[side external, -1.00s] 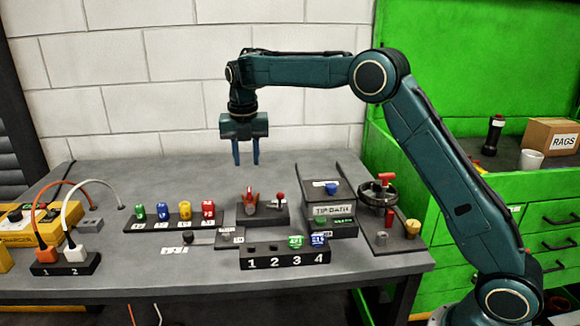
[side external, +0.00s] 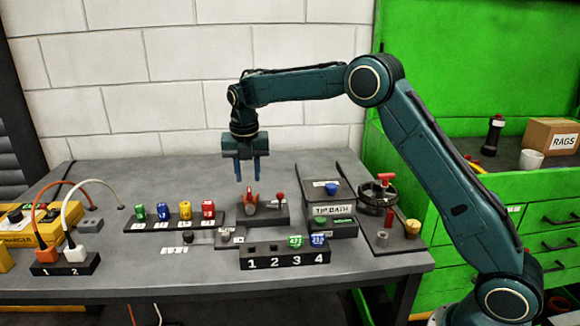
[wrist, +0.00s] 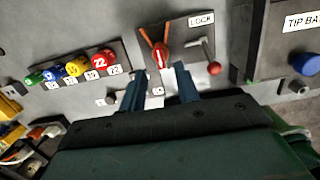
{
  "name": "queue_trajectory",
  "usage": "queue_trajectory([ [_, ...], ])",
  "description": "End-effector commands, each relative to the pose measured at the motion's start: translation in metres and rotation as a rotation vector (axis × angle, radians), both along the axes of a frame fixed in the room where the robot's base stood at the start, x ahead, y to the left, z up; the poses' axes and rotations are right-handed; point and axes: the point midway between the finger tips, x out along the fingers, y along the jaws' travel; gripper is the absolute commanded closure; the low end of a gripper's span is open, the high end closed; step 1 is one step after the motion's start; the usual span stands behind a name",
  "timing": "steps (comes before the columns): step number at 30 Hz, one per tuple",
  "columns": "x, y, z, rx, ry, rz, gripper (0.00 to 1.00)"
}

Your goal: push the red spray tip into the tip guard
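The tip guard (side external: 250,201) has orange wings and stands on a dark block mid-bench. In the wrist view, a red piece with a white mark (wrist: 162,56) sits between the guard's wings (wrist: 148,38); I cannot tell how deeply it is seated. Another red spray tip (side external: 208,209) stands at the right end of the tip rack, also seen in the wrist view (wrist: 104,58). My gripper (side external: 247,182) points down just above the guard, its fingers apart with nothing between them. In the wrist view the fingers (wrist: 160,85) are on the near side of the guard.
Green (side external: 140,213), blue (side external: 162,212) and yellow (side external: 185,210) tips share the rack. A red-knobbed lever (side external: 281,197) marked LOCK stands right of the guard. The TIP BATH box (side external: 335,210) is farther right.

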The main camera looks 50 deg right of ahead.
Motion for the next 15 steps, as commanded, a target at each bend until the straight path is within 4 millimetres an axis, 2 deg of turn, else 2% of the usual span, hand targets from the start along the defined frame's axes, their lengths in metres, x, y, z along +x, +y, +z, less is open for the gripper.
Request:
queue_trajectory([
  [15,0.003,-0.004,-0.041,0.000,0.000,-0.001,0.68],
])
